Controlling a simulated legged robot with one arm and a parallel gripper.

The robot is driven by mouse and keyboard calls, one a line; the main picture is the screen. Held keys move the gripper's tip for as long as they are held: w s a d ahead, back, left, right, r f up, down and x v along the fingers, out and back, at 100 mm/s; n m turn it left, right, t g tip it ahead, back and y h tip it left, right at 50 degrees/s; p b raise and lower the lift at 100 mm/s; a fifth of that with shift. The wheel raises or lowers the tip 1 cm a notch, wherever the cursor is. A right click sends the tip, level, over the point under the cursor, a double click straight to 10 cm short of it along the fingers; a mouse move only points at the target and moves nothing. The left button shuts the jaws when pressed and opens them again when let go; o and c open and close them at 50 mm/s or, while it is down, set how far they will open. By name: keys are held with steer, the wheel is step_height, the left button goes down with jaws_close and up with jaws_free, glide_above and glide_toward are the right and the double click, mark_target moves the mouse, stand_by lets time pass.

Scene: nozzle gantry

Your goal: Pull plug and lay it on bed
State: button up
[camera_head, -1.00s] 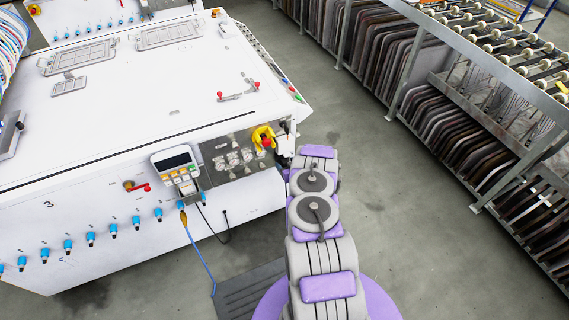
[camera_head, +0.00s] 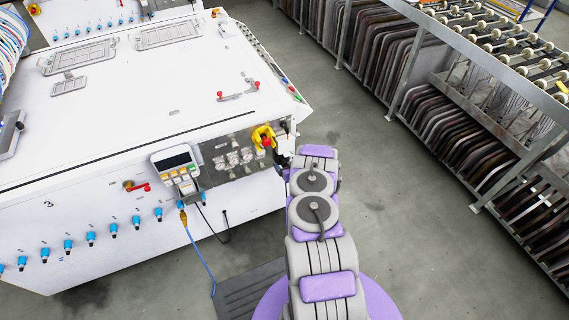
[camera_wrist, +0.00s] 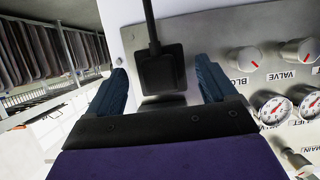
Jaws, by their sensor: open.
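A black plug (camera_wrist: 162,72) with a black cord sits at the metal control panel (camera_wrist: 215,38) in the wrist view. My gripper (camera_wrist: 162,82) is open, with one blue finger on each side of the plug. Gaps show between the plug and both fingers, so it is not gripped. The plug's contact with the panel is hidden behind its body. In the head view my arm (camera_head: 315,220) reaches toward the machine's right corner, and the gripper is hidden there. The white machine top (camera_head: 120,115) is the broad flat surface; I cannot tell whether it is the bed.
Red-marked knobs (camera_wrist: 300,51) and round gauges (camera_wrist: 272,107) are close to the right finger. A yellow and red switch (camera_head: 264,138) and a keypad unit (camera_head: 175,163) are on the machine's front. Racks of dark panels (camera_head: 470,140) stand to the right across open floor.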

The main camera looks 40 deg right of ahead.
steer(key=p+v, duration=0.5)
steer(key=v, duration=1.2)
steer(key=shift+p, duration=0.4)
steer(key=shift+s+a, duration=0.1)
steer(key=shift+s, duration=0.05)
